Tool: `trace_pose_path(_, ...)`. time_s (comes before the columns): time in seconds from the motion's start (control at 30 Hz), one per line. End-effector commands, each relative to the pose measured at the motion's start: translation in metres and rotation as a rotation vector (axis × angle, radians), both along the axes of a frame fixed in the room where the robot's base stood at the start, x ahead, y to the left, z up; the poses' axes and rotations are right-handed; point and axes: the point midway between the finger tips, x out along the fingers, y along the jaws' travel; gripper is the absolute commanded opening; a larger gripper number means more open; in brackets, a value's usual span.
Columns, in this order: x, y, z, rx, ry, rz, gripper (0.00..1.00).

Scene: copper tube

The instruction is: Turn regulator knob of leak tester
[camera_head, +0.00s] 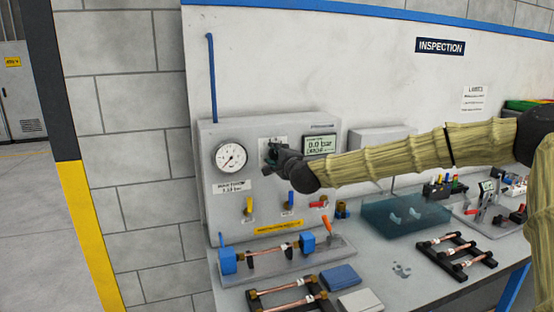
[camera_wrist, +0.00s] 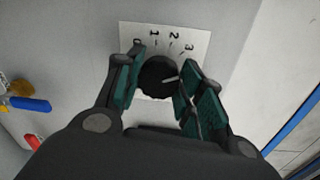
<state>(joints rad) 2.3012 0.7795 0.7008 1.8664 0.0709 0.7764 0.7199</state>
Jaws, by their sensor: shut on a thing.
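The leak tester (camera_head: 208,146) is a grey panel box against the back wall. Its regulator knob is black and round; in the wrist view the knob (camera_wrist: 157,76) sits on a white scale plate (camera_wrist: 196,42) marked 0, 1, 2, 3. The knob's pale pointer line points right, toward the 3 side. My gripper (camera_wrist: 162,80) is shut around the knob, one green-padded finger on each side. In the head view my gripper (camera_head: 272,152) is at the panel and hides most of the knob. The display (camera_head: 319,144) reads 0.0 bar. A round gauge (camera_head: 231,157) is left of the knob.
Yellow, blue and red valve levers sit below the knob; the blue lever (camera_head: 290,201) is in the middle. A clamp fixture (camera_head: 285,262) holds a copper tube in front. A blue-tinted bin (camera_head: 405,216) and tube racks (camera_head: 453,256) stand to the right.

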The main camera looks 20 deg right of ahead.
Motion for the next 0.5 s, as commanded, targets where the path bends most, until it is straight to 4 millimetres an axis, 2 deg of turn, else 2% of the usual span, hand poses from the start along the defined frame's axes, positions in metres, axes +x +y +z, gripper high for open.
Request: trace_pose_path(0.5,0.0001,0.0018,-0.0013,-0.493,-0.019,0.001,0.14)
